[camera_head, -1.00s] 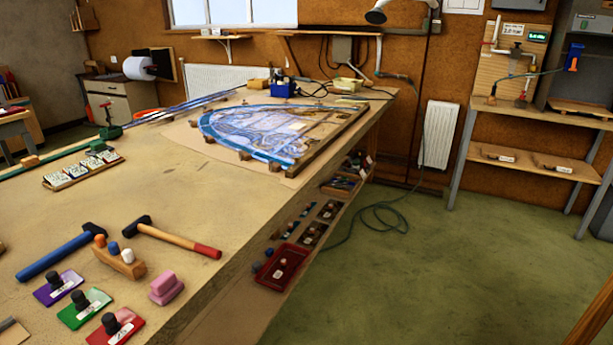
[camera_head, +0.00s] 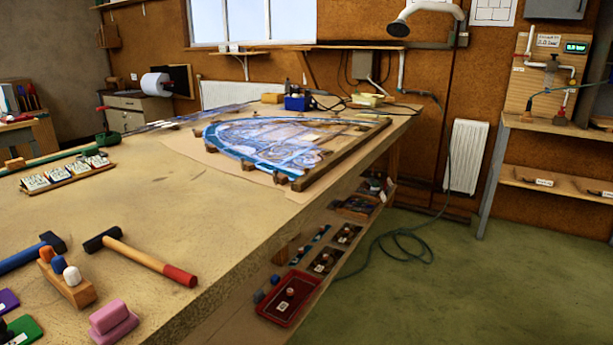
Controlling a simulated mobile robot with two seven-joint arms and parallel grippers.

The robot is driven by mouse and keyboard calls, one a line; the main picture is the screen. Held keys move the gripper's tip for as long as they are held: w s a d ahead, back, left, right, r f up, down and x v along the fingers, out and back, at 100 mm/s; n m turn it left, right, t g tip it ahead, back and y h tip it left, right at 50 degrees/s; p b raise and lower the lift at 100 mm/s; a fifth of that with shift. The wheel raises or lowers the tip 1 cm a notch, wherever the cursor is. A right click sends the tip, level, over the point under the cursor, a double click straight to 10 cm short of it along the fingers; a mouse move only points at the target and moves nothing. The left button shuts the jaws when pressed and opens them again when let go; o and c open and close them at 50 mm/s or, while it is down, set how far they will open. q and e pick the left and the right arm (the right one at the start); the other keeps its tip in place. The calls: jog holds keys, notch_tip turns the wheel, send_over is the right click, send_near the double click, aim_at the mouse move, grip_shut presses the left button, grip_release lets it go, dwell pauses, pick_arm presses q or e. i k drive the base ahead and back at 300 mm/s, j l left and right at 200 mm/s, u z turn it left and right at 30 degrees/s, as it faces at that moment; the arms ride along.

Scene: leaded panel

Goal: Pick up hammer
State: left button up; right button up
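Two hammers lie on the workbench at the lower left of the head view. One hammer (camera_head: 140,256) has a black head, a wooden shaft and a red grip end that points toward the bench's right edge. The other hammer (camera_head: 28,253) has a dark head and a blue handle, and is partly cut off by the left edge of the picture. A wooden block with coloured pegs (camera_head: 70,284) stands between them, in front. Neither of my grippers shows in this view.
A pink block (camera_head: 112,321) sits near the bench's front edge, with green (camera_head: 22,330) and purple cards to its left. A leaded panel (camera_head: 265,145) lies farther back on the workbench (camera_head: 130,210). Open floor (camera_head: 450,285) lies right of the bench.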

aim_at(107, 239)
jog(key=i+l+u, duration=0.1)
jog(key=u, duration=0.3)
jog(key=l+u, duration=0.5)
jog(key=u, duration=0.3)
jog(key=l+u, duration=0.3)
jog(key=l, duration=0.65)
